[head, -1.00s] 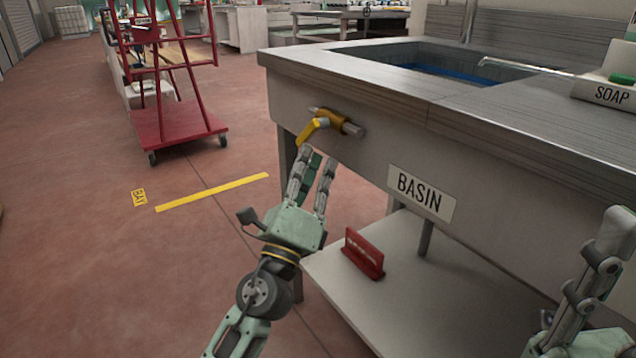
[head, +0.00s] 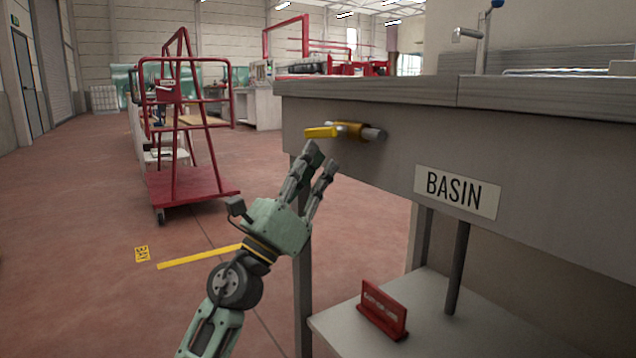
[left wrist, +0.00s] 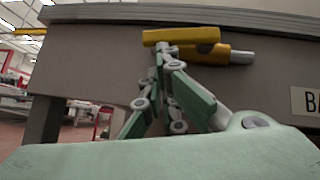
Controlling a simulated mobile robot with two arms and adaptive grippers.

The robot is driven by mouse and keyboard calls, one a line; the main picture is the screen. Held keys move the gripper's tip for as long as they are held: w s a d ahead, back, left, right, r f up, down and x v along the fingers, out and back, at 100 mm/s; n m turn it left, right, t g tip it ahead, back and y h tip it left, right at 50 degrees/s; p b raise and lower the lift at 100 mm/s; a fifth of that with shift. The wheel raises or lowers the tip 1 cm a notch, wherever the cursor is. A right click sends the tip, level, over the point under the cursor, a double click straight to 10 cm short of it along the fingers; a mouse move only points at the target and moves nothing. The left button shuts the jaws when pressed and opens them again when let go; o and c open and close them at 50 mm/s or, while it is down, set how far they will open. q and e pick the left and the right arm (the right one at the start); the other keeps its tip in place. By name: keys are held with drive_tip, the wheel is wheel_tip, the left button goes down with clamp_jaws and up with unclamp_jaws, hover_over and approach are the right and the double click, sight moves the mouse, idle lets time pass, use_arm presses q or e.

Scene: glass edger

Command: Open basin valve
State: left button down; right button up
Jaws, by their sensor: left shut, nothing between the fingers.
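The basin valve (head: 350,131) sits on the front face of the grey basin (head: 400,150), with a yellow body on a metal pipe stub. Its yellow handle (head: 320,132) points left. In the left wrist view the handle (left wrist: 180,36) lies across the top centre, in front of the yellow valve body (left wrist: 225,54). My left gripper (head: 322,160) is just below the handle, fingers pointing up. In the left wrist view its fingertips (left wrist: 167,56) come together right under the handle, shut and empty. I cannot tell whether they touch it. My right gripper is out of view.
A BASIN sign (head: 458,193) is on the front panel. A red sign (head: 382,310) stands on the lower shelf (head: 345,330). A basin leg (head: 303,270) is right of my left arm.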

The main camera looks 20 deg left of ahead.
use_arm(q)
drive_tip(key=shift+w+a+r, duration=0.25)
drive_tip(key=shift+a+r, duration=0.05)
idle(0.6)
drive_tip(key=s+a+f+b, duration=0.3)
drive_tip(key=s+a+f, duration=0.1)
drive_tip(key=f, duration=0.7)
drive_tip(key=shift+s+b, duration=0.35)
drive_tip(key=shift+s, duration=0.5)
drive_tip(key=shift+a, duration=0.1)
